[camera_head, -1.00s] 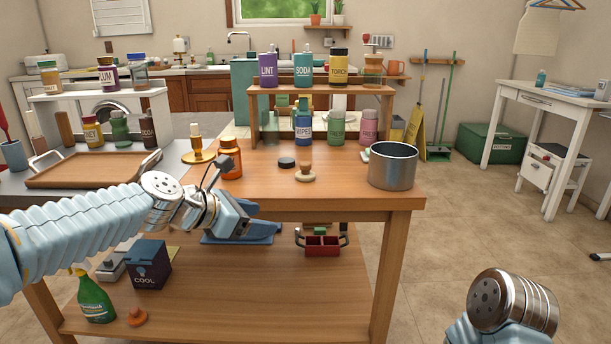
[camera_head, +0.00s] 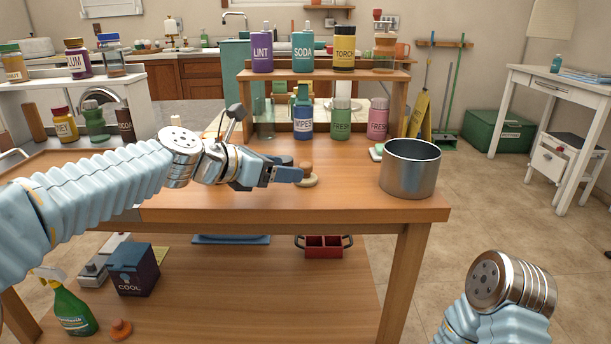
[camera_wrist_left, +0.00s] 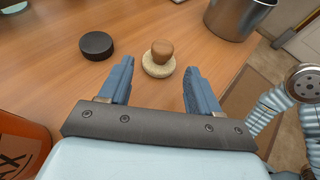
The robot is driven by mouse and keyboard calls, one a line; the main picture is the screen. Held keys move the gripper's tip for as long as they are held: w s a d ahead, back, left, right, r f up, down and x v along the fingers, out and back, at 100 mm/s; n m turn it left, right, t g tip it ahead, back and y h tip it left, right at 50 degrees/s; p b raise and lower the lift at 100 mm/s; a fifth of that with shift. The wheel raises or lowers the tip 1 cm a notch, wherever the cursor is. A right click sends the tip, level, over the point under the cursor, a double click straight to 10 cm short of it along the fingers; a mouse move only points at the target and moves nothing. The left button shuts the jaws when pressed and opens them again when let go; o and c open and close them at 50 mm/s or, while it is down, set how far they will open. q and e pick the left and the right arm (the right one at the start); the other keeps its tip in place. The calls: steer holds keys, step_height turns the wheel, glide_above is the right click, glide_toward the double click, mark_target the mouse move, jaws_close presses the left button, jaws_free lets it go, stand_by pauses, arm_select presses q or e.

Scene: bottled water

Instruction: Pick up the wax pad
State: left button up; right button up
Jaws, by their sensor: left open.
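The wax pad (camera_head: 308,180), a cream round pad with a brown wooden knob, lies on the wooden table top. In the left wrist view the pad (camera_wrist_left: 158,70) sits ahead of and between the fingers, apart from both. My left gripper (camera_head: 297,174) is open and empty, low over the table just left of the pad. Its fingers partly cover the pad in the head view. Part of my right arm shows at the lower right, but its gripper is out of view.
A black puck (camera_wrist_left: 97,45) lies left of the pad. A steel pot (camera_head: 410,170) stands to the right. An orange jar (camera_wrist_left: 20,145) is close at the left gripper's left side. A wooden shelf with several bottles (camera_head: 340,125) stands behind.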

mark_target(306, 169)
arm_select(q)
steer(key=x, duration=0.7)
steer(key=shift+d+r, duration=0.15)
steer(key=shift+r, duration=0.2)
steer(key=c, duration=1.1)
